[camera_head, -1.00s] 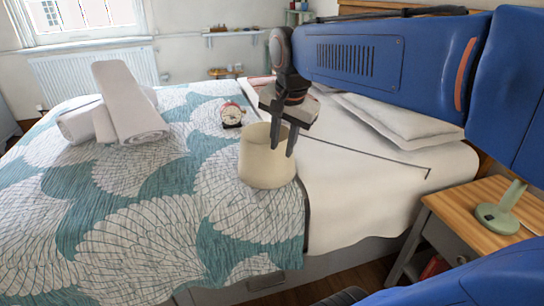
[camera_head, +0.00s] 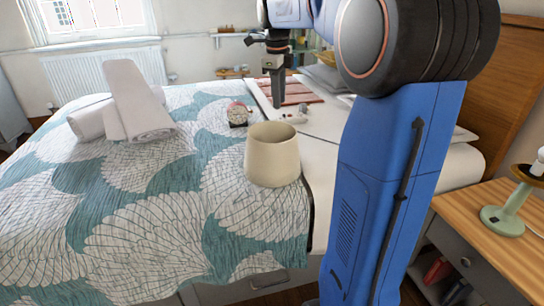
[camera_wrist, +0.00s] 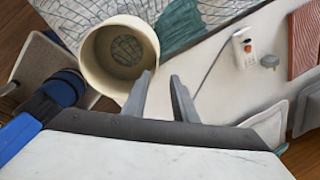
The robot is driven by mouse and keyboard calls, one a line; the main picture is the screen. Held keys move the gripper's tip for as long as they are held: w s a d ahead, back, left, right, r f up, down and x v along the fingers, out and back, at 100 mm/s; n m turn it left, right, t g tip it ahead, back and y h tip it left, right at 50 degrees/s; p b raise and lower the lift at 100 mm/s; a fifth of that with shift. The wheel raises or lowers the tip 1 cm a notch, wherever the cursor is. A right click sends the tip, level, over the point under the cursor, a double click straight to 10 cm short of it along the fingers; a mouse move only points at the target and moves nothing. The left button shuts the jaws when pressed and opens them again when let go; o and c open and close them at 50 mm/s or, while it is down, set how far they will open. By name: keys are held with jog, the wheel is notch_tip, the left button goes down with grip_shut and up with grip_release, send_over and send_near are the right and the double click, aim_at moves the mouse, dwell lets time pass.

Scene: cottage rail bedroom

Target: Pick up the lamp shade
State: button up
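The cream lamp shade (camera_head: 272,163) stands on the bed near the edge of the patterned cover. Its round top opening faces up, and the cover shows through it in the wrist view (camera_wrist: 94,68). My gripper (camera_head: 276,104) is above the bed, behind the shade in the head view and apart from it. In the wrist view my gripper's two fingers (camera_wrist: 160,78) are spread with nothing between them. The left finger overlaps the shade's lower right rim there; the shade's centre lies up and left of the fingers.
A white remote-like device (camera_wrist: 243,47) and a striped red cloth (camera_head: 296,93) lie on the white sheet. Rolled towels (camera_head: 134,112) are at left. A bedside table (camera_head: 480,232) with a green lamp base (camera_head: 503,219) is at right.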

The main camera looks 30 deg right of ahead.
send_over(281, 136)
jog(key=f, duration=0.9)
jog(key=shift+w+f, duration=0.25)
jog(key=shift+w, duration=0.05)
jog(key=shift+s+d+f, duration=0.1)
jog(key=shift+s+f, duration=0.05)
jog(key=shift+f, duration=2.75)
grip_shut()
